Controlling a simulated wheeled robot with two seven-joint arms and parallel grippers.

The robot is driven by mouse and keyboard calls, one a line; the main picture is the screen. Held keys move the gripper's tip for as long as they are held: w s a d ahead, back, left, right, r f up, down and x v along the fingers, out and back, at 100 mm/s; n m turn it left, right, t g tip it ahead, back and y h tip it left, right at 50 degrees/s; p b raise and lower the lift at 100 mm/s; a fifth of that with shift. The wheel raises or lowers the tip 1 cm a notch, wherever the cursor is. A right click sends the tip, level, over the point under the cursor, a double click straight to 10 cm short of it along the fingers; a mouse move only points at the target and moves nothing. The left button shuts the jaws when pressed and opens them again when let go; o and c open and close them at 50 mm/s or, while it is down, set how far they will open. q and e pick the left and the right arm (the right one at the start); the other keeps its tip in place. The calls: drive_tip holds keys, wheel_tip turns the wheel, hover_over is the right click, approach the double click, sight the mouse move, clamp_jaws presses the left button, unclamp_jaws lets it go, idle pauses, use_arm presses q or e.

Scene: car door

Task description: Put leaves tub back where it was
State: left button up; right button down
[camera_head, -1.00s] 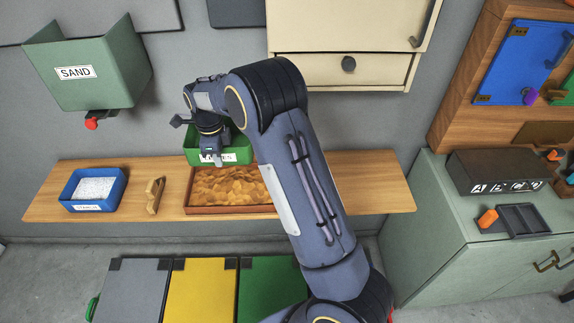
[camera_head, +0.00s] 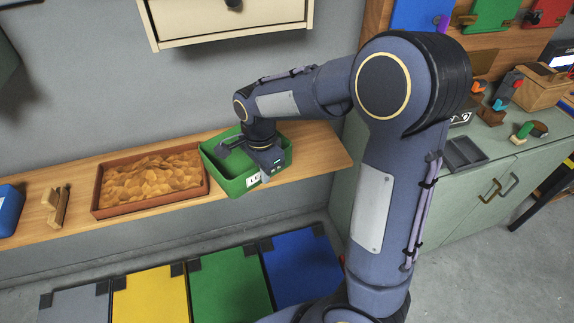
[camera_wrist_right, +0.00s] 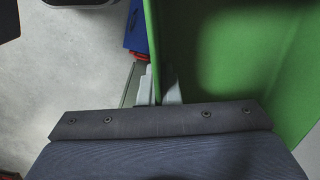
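The leaves tub is a green open box (camera_head: 226,187) at the right part of the wooden shelf, just right of the brown tray of leaves. A white label shows on its front wall, partly hidden by my gripper. My right gripper (camera_head: 266,172) reaches down at the tub's front wall. In the right wrist view its two pale fingers (camera_wrist_right: 160,88) are on either side of the tub's green wall (camera_wrist_right: 215,60), shut on it. I cannot tell whether the tub rests on the shelf or hangs just above it. My left gripper is not in view.
The tray with brown leaf-like filling (camera_head: 150,185) stands left of the tub on the shelf (camera_head: 315,160). A wooden scoop-like piece (camera_head: 57,207) and a blue tub (camera_head: 9,212) are farther left. The shelf's right end is bare. Coloured lids (camera_head: 228,284) lie below; a green cabinet (camera_head: 500,192) stands right.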

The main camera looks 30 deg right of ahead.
drive_tip(key=shift+d+f, duration=0.2)
drive_tip(key=shift+d, duration=0.15)
drive_tip(key=w+d+f, duration=0.1)
drive_tip(key=w, duration=0.1)
drive_tip(key=w+d+f+p, duration=0.1)
drive_tip(key=w+d, duration=0.1)
drive_tip(key=w+d+f, duration=0.1)
drive_tip(key=w, duration=0.1)
drive_tip(key=shift+d+f+p, duration=0.1)
drive_tip(key=shift+d+p, duration=0.2)
drive_tip(key=shift+p, duration=0.05)
drive_tip(key=w+d+f, duration=0.2)
drive_tip(key=f, duration=0.1)
drive_tip(key=w+d+f+p, duration=0.1)
drive_tip(key=w+f, duration=0.1)
drive_tip(key=shift+f, duration=0.15)
drive_tip(key=shift+w+d+f, duration=0.15)
drive_tip(key=shift+w+f, duration=0.05)
drive_tip(key=shift+f, duration=0.2)
wheel_tip(320, 180, down, 3)
drive_tip(key=shift+w+d+f, duration=0.1)
drive_tip(key=shift+w, duration=0.05)
drive_tip(key=shift+f, duration=0.4)
drive_tip(key=c, duration=1.6)
unclamp_jaws()
drive_tip(key=shift+r, duration=0.1)
drive_tip(key=shift+c, duration=0.2)
